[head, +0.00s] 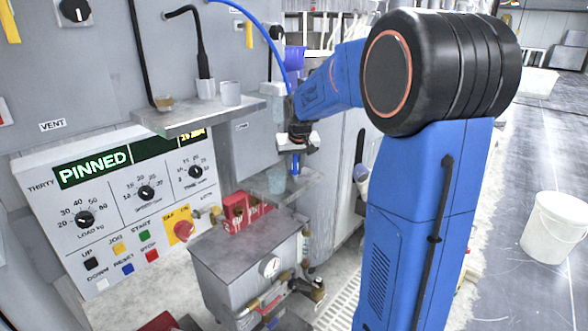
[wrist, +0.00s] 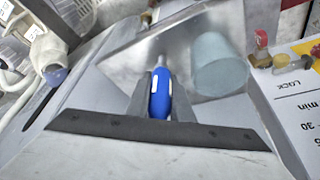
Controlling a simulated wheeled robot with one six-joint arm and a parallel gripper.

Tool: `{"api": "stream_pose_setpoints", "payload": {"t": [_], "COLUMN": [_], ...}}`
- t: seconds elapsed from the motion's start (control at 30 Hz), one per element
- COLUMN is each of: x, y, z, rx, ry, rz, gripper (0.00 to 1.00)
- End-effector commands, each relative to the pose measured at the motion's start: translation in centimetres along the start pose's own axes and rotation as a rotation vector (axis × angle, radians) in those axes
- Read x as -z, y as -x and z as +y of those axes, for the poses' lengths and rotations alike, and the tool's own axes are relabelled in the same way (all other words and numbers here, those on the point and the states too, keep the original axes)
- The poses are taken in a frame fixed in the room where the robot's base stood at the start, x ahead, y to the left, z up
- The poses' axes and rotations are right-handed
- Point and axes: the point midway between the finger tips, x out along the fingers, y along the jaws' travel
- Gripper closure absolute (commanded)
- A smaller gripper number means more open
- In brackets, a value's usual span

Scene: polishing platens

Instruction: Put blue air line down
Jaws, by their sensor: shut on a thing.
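The blue air line (head: 262,32) arcs down from the top of the head view and passes behind my arm near the wrist. Its blue nozzle body (wrist: 160,95), with a pale metal tip, sits between the fingers of my gripper (wrist: 160,106) in the wrist view. My gripper (head: 296,152) is shut on it, and the blue end shows just below the fingers in the head view. The nozzle points at a small metal shelf (head: 300,184), which also shows in the wrist view (wrist: 185,45). I cannot tell whether the tip touches the shelf.
A pale blue cup (wrist: 220,72) stands on the small shelf, close beside the nozzle; it also shows in the head view (head: 276,180). An upper shelf (head: 190,119) holds a grey cup (head: 230,93). A grey box (head: 248,262) stands below. A white bucket (head: 556,228) is on the floor.

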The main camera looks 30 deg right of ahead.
Motion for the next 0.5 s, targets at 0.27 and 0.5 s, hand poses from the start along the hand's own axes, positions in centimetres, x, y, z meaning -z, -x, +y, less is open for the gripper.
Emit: {"api": "stream_pose_setpoints", "payload": {"t": [0.27,0.5], "x": [-0.11,-0.1], "y": [-0.24,-0.22], "z": [0.0,0.0], "rx": [0.0,0.0], "ry": [0.0,0.0], "rz": [-0.001,0.0], "gripper": [0.72,0.72]}}
